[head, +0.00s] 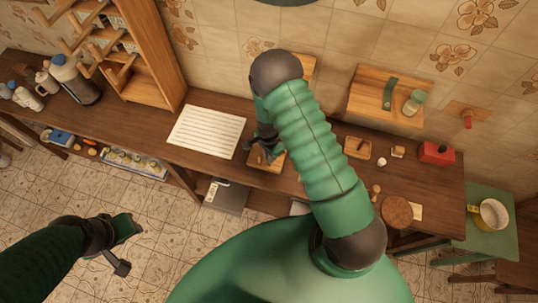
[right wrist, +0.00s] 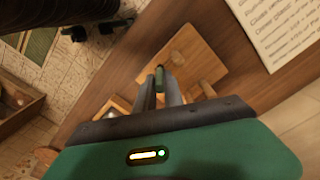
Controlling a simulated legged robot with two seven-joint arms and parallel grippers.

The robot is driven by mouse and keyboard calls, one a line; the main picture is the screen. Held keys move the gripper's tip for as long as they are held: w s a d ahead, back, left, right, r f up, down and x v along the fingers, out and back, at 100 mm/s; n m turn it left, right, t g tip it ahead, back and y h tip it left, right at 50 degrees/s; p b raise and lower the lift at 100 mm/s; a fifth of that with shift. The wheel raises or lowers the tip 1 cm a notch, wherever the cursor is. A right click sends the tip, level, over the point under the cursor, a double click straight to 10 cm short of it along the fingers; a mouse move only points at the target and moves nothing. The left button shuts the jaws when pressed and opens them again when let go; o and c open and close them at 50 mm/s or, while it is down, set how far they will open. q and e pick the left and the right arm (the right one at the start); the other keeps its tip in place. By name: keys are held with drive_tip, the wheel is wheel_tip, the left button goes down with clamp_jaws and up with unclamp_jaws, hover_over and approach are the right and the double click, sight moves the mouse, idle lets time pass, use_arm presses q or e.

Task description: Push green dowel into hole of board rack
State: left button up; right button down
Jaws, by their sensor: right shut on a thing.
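My right gripper (head: 268,152) is over the wooden table, low above a light wooden board. In the right wrist view its fingers (right wrist: 160,92) are shut on a short green dowel (right wrist: 159,78). The dowel's end sticks out beyond the fingertips. The board (right wrist: 183,48), which seems to be the board rack, lies below and beyond the fingers, with a wooden peg-like piece (right wrist: 205,90) to their right. I cannot see the hole, or tell whether the dowel touches the board. My left gripper (head: 122,245) hangs over the tiled floor, away from the table; its jaw state is unclear.
A printed sheet (head: 207,132) lies left of the board. A wooden rack of shelves (head: 150,80) and a jug (head: 75,80) stand farther left. Small wooden items and a red box (head: 436,153) are on the right. A wall shelf (head: 388,95) is above the table.

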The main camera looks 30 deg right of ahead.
drive_tip(key=shift+f+b, duration=0.6)
drive_tip(key=shift+f, duration=0.2)
drive_tip(key=c, duration=1.4)
unclamp_jaws()
drive_tip(key=shift+o, duration=0.2)
wheel_tip(320, 180, up, 17)
drive_tip(key=b, duration=0.2)
drive_tip(key=shift+b, duration=0.3)
drive_tip(key=shift+w+f, duration=0.1)
drive_tip(key=shift+f, duration=0.05)
